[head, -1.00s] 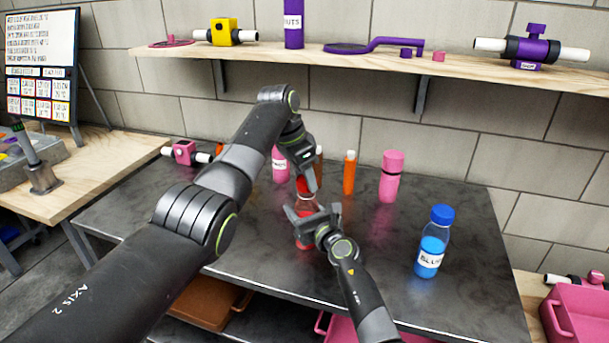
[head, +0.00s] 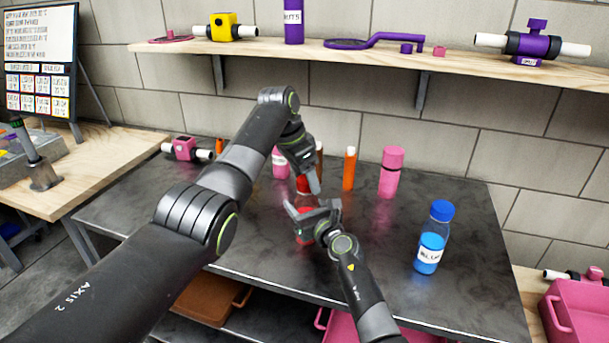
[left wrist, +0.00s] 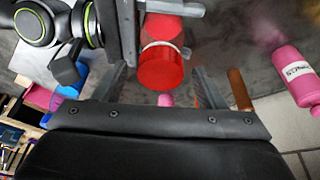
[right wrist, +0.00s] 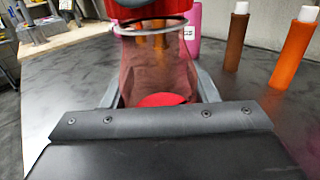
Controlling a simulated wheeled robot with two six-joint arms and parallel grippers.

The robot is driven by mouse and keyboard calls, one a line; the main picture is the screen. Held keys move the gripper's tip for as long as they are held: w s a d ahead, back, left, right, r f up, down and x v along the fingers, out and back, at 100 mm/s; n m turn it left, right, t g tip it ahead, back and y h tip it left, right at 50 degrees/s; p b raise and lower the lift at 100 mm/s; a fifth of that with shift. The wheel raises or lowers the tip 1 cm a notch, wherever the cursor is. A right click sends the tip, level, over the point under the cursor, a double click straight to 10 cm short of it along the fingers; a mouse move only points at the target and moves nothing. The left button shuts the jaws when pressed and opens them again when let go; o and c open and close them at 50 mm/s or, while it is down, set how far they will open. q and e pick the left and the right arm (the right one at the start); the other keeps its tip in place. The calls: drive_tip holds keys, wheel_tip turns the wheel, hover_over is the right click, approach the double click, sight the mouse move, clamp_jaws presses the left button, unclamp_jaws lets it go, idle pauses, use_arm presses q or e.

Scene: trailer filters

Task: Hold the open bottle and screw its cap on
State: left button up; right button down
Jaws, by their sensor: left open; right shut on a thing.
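The bottle (head: 304,236) is red, see-through and upright, with red contents low inside in the right wrist view (right wrist: 160,75). My right gripper (head: 313,212) is shut around its body. The red cap (head: 302,184) is at the bottle's mouth, at the white neck ring; it also shows in the left wrist view (left wrist: 163,68) and at the top of the right wrist view (right wrist: 150,8). Whether its thread is fully seated I cannot tell. My left gripper (head: 308,178) is open just above, its fingers on either side of the cap with gaps.
A blue bottle (head: 430,248) stands at the table's right. A pink bottle (head: 391,172), an orange bottle (head: 349,170) and a labelled pink bottle (head: 280,163) stand behind. A shelf (head: 460,71) runs along the wall. The front right of the table is clear.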

sight(304, 180)
use_arm(q)
drive_tip(key=shift+r, duration=0.1)
drive_tip(key=shift+r, duration=2.15)
drive_tip(key=o, duration=0.5)
drive_tip(key=shift+o, duration=0.2)
drive_tip(key=v, duration=1.2)
use_arm(e)
drive_tip(key=shift+c, duration=2.3)
unclamp_jaws()
